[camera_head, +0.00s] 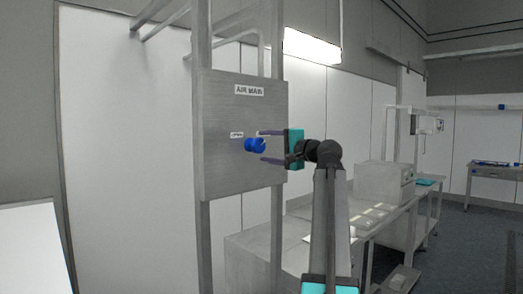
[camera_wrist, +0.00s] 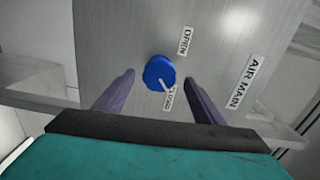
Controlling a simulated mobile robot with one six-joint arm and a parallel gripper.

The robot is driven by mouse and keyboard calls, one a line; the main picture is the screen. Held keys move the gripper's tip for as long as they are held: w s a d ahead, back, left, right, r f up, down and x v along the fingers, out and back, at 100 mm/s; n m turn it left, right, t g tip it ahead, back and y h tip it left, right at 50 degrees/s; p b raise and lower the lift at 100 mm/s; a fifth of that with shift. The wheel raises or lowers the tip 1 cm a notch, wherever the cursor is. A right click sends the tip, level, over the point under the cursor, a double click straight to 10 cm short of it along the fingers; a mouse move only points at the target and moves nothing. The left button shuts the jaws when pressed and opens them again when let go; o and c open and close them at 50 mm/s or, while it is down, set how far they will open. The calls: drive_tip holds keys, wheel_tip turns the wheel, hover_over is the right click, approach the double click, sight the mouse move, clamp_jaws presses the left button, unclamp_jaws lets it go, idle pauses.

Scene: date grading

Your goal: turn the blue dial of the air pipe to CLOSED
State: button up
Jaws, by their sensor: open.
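The blue dial (camera_head: 255,145) sits on a grey metal panel (camera_head: 222,178) marked AIR MAIN. In the wrist view the dial (camera_wrist: 158,70) carries a white pointer line running to its lower right edge. The line points toward a small label (camera_wrist: 168,102) that seems to read CLOSED. The OPEN label (camera_wrist: 187,41) is up and to the right of the dial, away from the line. My gripper (camera_head: 261,147) is open in front of the panel. Its two fingers lie to either side of the dial, with a gap showing on both sides in the wrist view.
The panel is fixed to two upright posts (camera_head: 204,235), with pipes (camera_head: 160,22) above. A long bench (camera_head: 250,245) with a grey box (camera_head: 385,181) stands to the right behind my arm. Another table (camera_head: 495,171) is at the far right.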

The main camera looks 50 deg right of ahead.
drive_tip(key=s+b, duration=0.2)
drive_tip(key=s, duration=0.7)
drive_tip(key=shift+s+a, duration=0.35)
drive_tip(key=shift+s, duration=0.05)
